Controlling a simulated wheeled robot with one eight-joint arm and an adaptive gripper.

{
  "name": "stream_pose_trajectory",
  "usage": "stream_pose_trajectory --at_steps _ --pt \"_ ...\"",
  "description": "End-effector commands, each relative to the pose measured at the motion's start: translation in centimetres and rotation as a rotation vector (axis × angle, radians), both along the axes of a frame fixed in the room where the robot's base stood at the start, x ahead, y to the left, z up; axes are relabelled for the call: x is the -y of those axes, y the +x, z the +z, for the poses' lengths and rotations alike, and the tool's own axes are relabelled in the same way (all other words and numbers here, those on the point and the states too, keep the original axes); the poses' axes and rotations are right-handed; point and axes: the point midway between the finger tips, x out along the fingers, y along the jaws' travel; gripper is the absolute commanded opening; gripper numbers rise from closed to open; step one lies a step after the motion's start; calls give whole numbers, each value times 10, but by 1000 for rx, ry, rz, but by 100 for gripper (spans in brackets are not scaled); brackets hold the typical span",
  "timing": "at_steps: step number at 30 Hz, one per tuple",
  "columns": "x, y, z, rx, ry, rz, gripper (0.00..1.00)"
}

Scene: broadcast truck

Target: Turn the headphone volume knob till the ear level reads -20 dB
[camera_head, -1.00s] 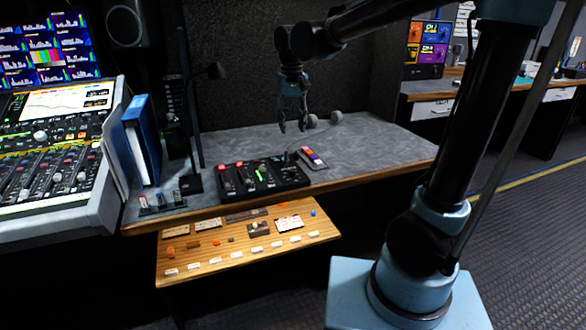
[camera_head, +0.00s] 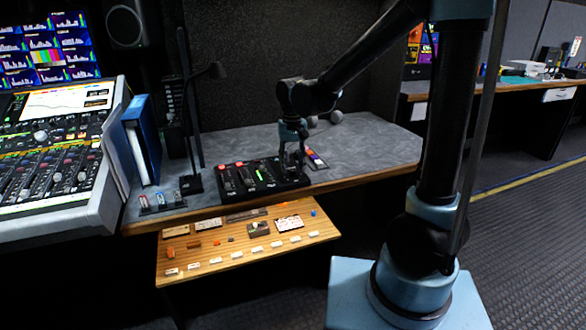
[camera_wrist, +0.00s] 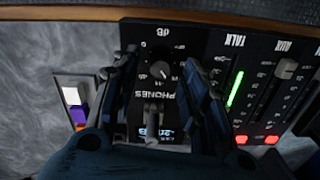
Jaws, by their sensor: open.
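The headphone volume knob (camera_wrist: 161,70) is a small dark round knob with a pale pointer mark, on a black panel section labelled PHONES, seen upside down in the wrist view. A small lit display (camera_wrist: 170,134) sits on the same section; it is partly hidden and I cannot read its level surely. My gripper (camera_wrist: 161,78) is open, with one finger on each side of the knob. I cannot tell whether the fingers touch it. In the head view my gripper (camera_head: 291,162) is low over the right end of the black control panel (camera_head: 250,190), and hides the knob.
A strip of coloured buttons (camera_head: 317,159) lies right of the panel. A lamp (camera_head: 194,183) stands at its left. The grey desktop (camera_head: 375,145) at right is clear.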

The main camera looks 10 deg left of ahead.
Motion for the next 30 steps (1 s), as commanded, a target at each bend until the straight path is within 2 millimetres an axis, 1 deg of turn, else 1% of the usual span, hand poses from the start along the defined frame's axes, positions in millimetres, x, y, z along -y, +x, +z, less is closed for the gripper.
stream_pose_trajectory --at_steps 1,6,16,17,18,20,21,22,30 --pt "0 0 -5 0 0 0 41" --pt "0 0 -15 0 0 0 41" --pt "0 0 -17 0 0 0 41" --pt "0 0 -17 0 0 0 36" --pt "0 0 -17 0 0 0 27" --pt "0 0 -17 0 0 0 14" --pt "0 0 -17 0 0 0 5" --pt "0 0 -17 0 0 0 0" --pt "1 0 -17 0 -1 10 0"
